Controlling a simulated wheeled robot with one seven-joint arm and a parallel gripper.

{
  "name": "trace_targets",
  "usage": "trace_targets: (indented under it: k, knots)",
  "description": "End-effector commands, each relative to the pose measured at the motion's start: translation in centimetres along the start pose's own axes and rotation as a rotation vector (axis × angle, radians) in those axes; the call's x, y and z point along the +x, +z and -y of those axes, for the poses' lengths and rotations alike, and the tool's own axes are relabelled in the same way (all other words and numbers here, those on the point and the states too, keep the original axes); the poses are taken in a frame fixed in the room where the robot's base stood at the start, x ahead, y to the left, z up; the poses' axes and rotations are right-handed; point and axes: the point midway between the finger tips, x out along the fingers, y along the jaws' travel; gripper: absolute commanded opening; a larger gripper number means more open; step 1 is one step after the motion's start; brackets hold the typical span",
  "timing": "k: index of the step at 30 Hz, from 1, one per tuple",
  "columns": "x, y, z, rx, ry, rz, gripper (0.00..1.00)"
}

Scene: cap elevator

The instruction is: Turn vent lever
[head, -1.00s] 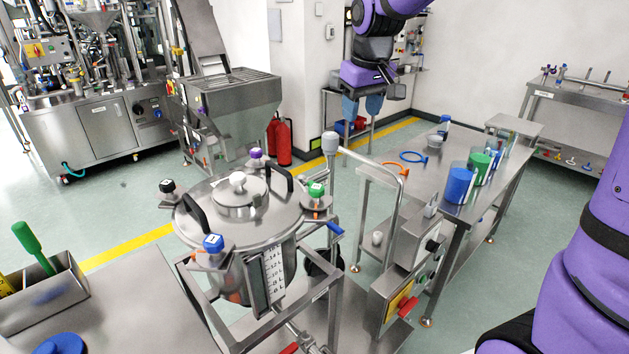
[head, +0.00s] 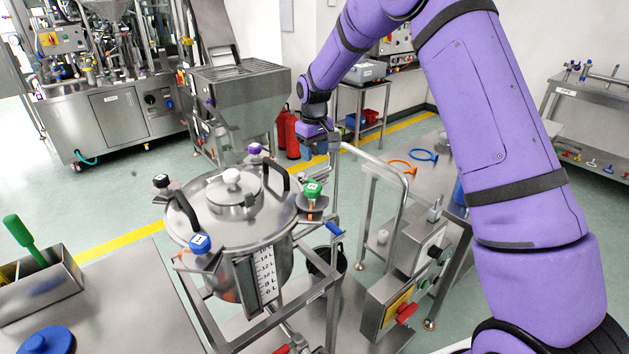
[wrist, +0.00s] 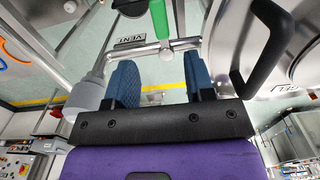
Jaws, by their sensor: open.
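In the wrist view, a green handle (wrist: 159,18) rises from a metal valve on a horizontal pipe (wrist: 148,52). A plate marked VENT (wrist: 131,41) is beside it, so this looks like the vent lever. My gripper (wrist: 160,72) is open, its two blue fingers apart with nothing held between them. The pipe and the lever's base lie just beyond the fingertips; contact cannot be told. In the head view my gripper (head: 320,150) is behind the steel vessel (head: 232,216), near the upright pipe, and the lever is not discernible there.
A grey cylinder (wrist: 87,93) stands close left of my fingers in the wrist view. The vessel's black lid handle (wrist: 266,45) is close on the right. A steel cart rail (head: 399,165) and a table with an orange ring (head: 403,167) stand right of the vessel.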

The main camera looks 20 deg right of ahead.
Motion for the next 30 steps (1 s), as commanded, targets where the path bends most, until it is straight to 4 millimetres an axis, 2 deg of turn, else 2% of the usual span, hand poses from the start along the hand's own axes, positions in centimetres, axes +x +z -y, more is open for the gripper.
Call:
trace_targets:
  k: [18, 24, 30]
  knots:
    - [9.1, 0.1, 0.0, 0.001, 0.0, 0.001, 0.49]
    - [10.3, 0.1, 0.0, 0.001, 0.0, 0.0, 0.49]
    - [10.5, 0.1, 0.0, 0.001, 0.001, 0.0, 0.49]
